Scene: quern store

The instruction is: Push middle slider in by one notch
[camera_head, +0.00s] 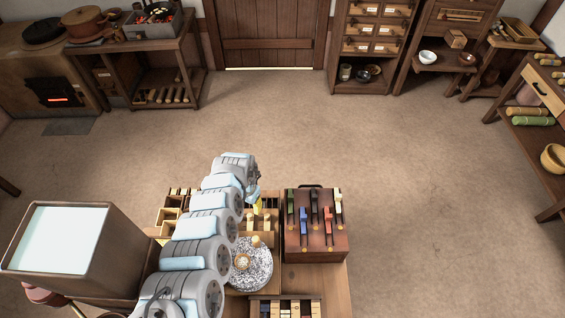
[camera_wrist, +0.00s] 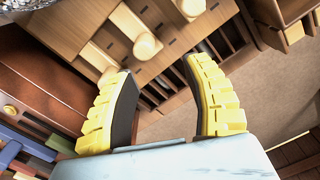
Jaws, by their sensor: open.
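A reddish-brown box (camera_head: 318,240) stands on the table right of my gripper, with several coloured sliders in parallel slots on its top. The middle slider (camera_head: 314,206) looks dark green, between a blue slider (camera_head: 303,221) and a red slider (camera_head: 328,216). A green slider (camera_head: 290,203) and a cream slider (camera_head: 338,207) are at the outer sides. My gripper (camera_wrist: 160,70) is open and empty, with two yellow fingers apart; in the head view only a yellow bit of it (camera_head: 258,203) shows, left of the box. In the wrist view the box (camera_wrist: 35,75) is at the left.
A wooden block with pale round knobs (camera_wrist: 145,45) lies beyond the fingertips in the wrist view. A round speckled stone (camera_head: 250,268) is left of the box. A slotted rack (camera_head: 285,306) is at the front. The floor (camera_head: 420,180) right of the table is clear.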

